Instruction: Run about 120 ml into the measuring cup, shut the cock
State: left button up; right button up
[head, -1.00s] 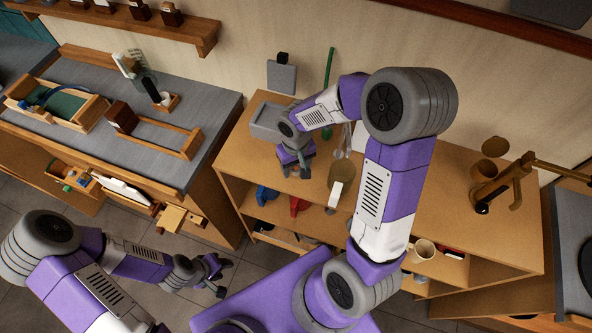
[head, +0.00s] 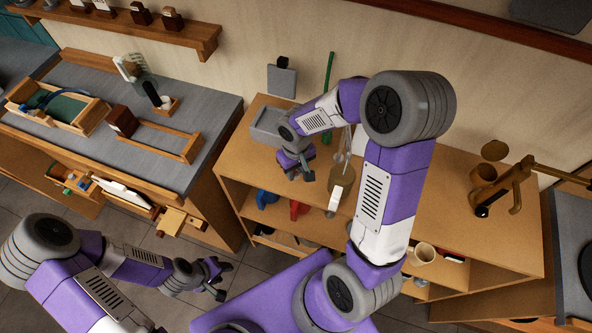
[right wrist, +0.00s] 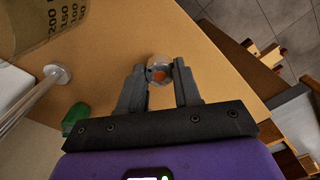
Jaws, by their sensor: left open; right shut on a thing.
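The measuring cup (right wrist: 45,25) is at the upper left of the right wrist view, with marks from 50 to 200 on its side. Its liquid level cannot be made out. My right gripper (right wrist: 160,78) is shut on a small whitish round knob with an orange spot (right wrist: 159,72), which looks like the cock. In the head view my right gripper (head: 305,172) is over the left part of the wooden shelf unit, beside clear glassware partly hidden by my arm. My left gripper (head: 221,279) is open and empty, low over the floor, away from the glassware.
A clear rod with a white foot (right wrist: 58,72) and a green piece (right wrist: 75,118) are close to my right gripper. A grey tray (head: 268,122) stands behind it. The wooden top (head: 425,185) is mostly clear towards the brass tap (head: 500,185).

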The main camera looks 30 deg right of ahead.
jog(key=n, duration=0.3)
jog(key=shift+p, duration=0.35)
jog(key=n+p, duration=0.1)
jog(key=n, duration=0.2)
dwell(2.5)
